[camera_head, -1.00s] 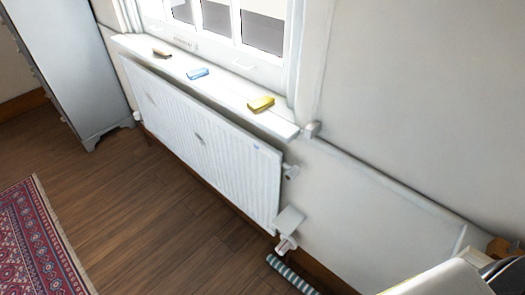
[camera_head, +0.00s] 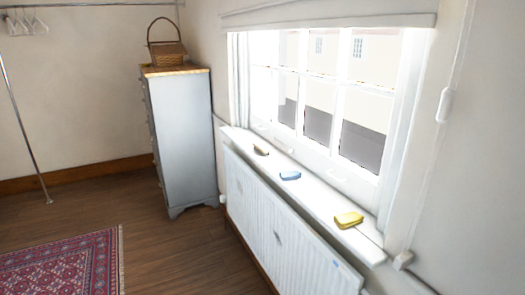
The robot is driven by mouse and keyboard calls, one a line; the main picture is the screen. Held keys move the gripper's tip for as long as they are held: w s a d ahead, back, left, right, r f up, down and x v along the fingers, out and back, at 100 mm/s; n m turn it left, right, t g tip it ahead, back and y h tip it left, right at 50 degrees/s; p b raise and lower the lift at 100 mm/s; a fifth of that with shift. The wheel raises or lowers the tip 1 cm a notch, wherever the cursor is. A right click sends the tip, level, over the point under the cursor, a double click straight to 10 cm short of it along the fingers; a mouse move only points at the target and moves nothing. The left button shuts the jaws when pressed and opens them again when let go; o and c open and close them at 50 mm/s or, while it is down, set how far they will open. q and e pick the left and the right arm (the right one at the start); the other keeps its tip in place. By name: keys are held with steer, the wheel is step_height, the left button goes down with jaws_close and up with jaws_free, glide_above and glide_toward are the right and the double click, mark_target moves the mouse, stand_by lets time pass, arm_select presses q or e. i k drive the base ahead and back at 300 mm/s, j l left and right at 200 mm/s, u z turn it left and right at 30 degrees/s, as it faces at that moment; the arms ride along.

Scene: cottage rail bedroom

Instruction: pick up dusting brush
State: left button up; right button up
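Three small items lie apart in a row on the white windowsill (camera_head: 318,196). The farthest is a small brown item (camera_head: 261,150), the middle one is a blue block-like item (camera_head: 290,175), and the nearest is a yellow block-like item (camera_head: 348,219). I cannot tell at this size whether any of them is the dusting brush. Neither of my grippers shows in the view.
A white radiator (camera_head: 275,235) runs below the sill. A grey chest of drawers (camera_head: 186,140) with a wicker basket (camera_head: 168,54) on top stands in the far corner. A red patterned rug (camera_head: 65,268) covers the floor at left; bare wooden floor (camera_head: 185,250) lies between.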

mark_target(264, 149)
steer(key=z, duration=0.35)
steer(key=i+j+z, duration=0.25)
steer(key=z, duration=0.15)
steer(key=i+j+z, duration=0.2)
steer(key=j+z, duration=0.2)
steer(key=i+j+z, duration=0.15)
steer(key=j+z, duration=0.15)
steer(key=z, duration=0.15)
